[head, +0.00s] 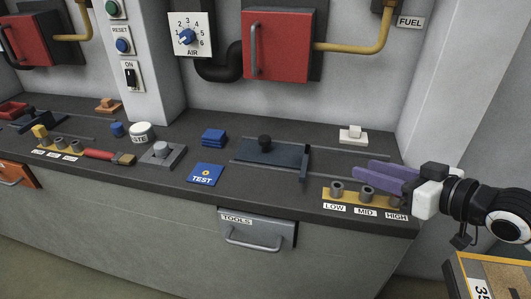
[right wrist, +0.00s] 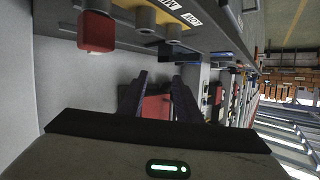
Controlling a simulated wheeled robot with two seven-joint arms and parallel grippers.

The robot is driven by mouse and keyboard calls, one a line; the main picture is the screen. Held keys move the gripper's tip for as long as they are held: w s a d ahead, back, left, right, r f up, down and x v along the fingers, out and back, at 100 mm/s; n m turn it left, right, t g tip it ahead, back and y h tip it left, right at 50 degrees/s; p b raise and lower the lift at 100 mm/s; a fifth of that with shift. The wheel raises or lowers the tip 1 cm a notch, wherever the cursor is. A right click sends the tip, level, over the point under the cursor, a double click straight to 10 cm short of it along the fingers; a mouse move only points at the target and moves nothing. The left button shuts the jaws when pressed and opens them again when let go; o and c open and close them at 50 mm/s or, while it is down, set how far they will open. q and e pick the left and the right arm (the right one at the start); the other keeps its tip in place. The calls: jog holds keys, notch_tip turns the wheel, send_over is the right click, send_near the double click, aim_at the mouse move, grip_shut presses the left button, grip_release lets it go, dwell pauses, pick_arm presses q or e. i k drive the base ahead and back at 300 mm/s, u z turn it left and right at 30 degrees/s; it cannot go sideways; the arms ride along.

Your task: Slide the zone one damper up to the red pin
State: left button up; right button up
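A dark blue-grey damper plate (head: 272,152) with a black knob (head: 265,141) lies on the right part of the counter, an upright bar at its right end. In front of it is a yellow strip (head: 352,202) with grey sockets labelled LOW, MID and HIGH. A red pin (right wrist: 97,32) shows in the right wrist view by the end socket; in the head view my right gripper hides that spot. My right gripper (head: 362,168) has purple fingers pointing left above the HIGH end. In the right wrist view its fingers (right wrist: 160,76) are apart, with nothing held. My left gripper is not visible.
A second dark plate (head: 38,120) and labelled strip are at the left. A white block (head: 353,133) sits behind the right plate. A red door (head: 277,46) is on the wall.

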aim_at(262, 151)
jog(key=k, duration=0.3)
jog(key=u, duration=1.45)
jog(key=i, duration=0.8)
jog(key=z, duration=1.35)
